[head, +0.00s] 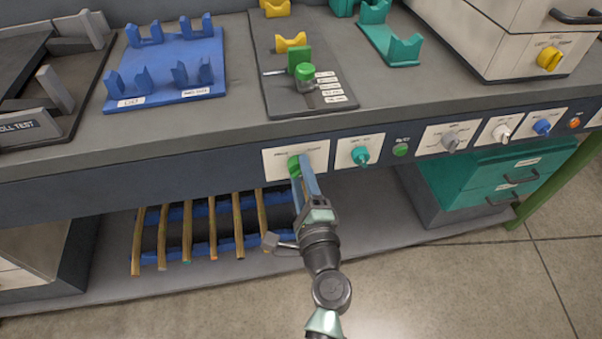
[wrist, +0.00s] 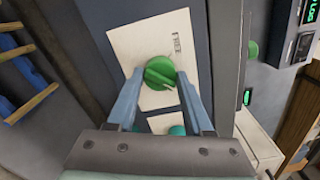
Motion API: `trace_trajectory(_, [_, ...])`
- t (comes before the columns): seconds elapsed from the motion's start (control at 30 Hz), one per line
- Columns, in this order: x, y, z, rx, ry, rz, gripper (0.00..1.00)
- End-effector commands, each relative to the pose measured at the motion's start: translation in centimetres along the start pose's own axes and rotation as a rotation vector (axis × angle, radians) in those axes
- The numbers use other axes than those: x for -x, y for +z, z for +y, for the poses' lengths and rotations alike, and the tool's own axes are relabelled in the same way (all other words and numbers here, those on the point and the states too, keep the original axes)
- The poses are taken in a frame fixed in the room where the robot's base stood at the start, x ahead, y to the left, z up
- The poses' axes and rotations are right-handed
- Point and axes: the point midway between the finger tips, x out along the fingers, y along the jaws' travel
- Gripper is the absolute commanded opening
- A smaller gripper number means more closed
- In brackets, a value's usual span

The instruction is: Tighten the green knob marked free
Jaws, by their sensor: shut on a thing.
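The green knob (head: 294,164) sits on a white plate (head: 318,155) on the bench's front panel. My gripper (head: 300,172) reaches up to the knob from below. In the wrist view its two blue fingers (wrist: 160,82) stand on either side of the knob, shut on it. The fingers hide part of the knob's sides.
A teal knob (head: 360,156) on its own plate is just right of the green one. A green button (head: 400,149) and grey, white and blue knobs follow along the panel. Wooden rods (head: 187,230) lie on a rack below. Open floor (head: 440,290) is at the front.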

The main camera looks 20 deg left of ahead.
Motion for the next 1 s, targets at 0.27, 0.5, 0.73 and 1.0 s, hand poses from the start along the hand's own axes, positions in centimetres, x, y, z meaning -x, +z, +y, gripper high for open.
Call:
trace_trajectory(0.27, [0.1, -0.1, 0.1, -0.006, 0.001, 0.001, 0.00])
trace_trajectory(0.5, [0.0, 0.0, 0.1, -0.004, 0.001, 0.001, 0.81])
trace_trajectory(0.73, [0.1, 0.0, 0.0, -0.003, 0.000, 0.001, 0.81])
trace_trajectory(1.0, [3.4, -0.1, 0.1, -0.004, 0.001, 0.004, 0.81])
